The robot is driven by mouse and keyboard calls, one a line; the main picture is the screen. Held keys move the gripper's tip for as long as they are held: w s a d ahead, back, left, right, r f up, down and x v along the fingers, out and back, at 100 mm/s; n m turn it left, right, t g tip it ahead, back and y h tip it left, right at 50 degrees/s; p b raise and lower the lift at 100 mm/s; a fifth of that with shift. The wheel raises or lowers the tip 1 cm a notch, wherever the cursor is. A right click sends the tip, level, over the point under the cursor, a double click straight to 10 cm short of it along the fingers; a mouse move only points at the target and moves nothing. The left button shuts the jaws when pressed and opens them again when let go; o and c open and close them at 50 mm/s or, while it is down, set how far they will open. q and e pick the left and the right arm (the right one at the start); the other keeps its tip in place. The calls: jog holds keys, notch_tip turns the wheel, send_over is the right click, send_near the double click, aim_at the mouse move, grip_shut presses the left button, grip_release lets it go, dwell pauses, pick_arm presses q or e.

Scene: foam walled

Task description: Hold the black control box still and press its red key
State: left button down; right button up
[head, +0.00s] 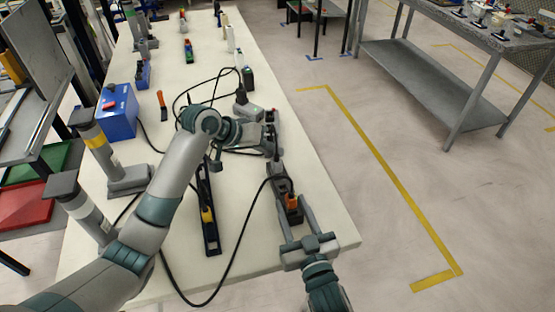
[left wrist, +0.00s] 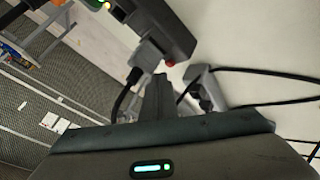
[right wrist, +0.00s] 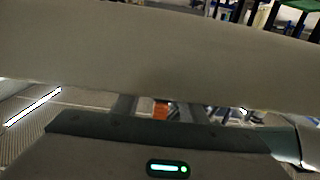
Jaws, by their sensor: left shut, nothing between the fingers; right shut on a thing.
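The black control box (head: 281,184) lies near the front right of the white table, with a cable running from its far end. In the left wrist view the dark box (left wrist: 163,25) shows its red key (left wrist: 170,65) on the near end, beside a grey plug. My left gripper (head: 273,154) is shut and empty at the far end of the box; its fingertips (left wrist: 160,78) appear close to the key, contact unclear. My right gripper (head: 294,210) is shut on the box from the front, its fingers either side of an orange part (head: 292,202). That orange part also shows in the right wrist view (right wrist: 160,109).
A black strip (head: 209,225) with a yellow part lies left of the box. A loose black cable loops over the table front. A blue box (head: 116,112), an orange-handled tool (head: 162,105) and a grey block (head: 247,113) stand farther back. Bare table lies right of the box.

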pick_arm(q)
jog(key=shift+r, duration=0.1)
notch_tip(320, 180, up, 5)
jog(key=shift+f, duration=0.1)
dwell(0.7)
dwell(0.5)
pick_arm(e)
jog(key=o, duration=1.3)
jog(key=v, duration=1.2)
